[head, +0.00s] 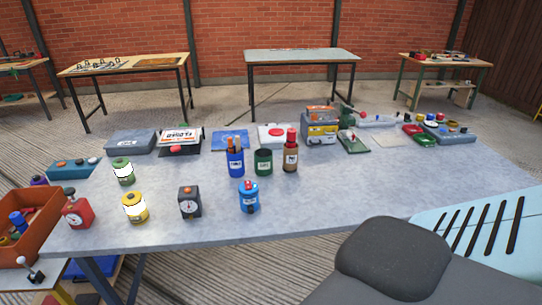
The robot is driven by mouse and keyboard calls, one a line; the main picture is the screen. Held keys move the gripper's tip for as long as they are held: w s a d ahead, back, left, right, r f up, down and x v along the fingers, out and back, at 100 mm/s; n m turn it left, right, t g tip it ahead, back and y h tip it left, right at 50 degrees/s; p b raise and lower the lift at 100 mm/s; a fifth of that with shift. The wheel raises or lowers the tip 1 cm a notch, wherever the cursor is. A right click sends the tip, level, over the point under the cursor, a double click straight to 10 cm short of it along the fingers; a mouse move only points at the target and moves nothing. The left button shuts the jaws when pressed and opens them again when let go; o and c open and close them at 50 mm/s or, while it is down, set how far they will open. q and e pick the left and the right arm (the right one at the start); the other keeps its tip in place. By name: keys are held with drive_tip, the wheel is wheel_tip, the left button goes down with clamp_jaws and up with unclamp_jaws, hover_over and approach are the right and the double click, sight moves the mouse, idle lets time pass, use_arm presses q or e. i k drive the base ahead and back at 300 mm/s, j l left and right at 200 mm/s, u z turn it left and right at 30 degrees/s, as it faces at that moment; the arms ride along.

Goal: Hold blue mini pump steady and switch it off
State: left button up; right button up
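Neither of my grippers shows in the head view.
A black device (190,202), a yellow canister (135,208) and a red device (76,211) stand to the left. A blue holder (236,163), a green cup (263,162) and a brown bottle (290,158) stand behind. The tabletop right of the pump is clear.

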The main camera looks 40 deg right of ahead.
sight(248, 184)
drive_tip(key=l, duration=0.6)
drive_tip(key=k+l, duration=0.1)
drive_tip(key=l, duration=0.5)
drive_tip(key=k+l, duration=0.1)
drive_tip(key=l, duration=0.5)
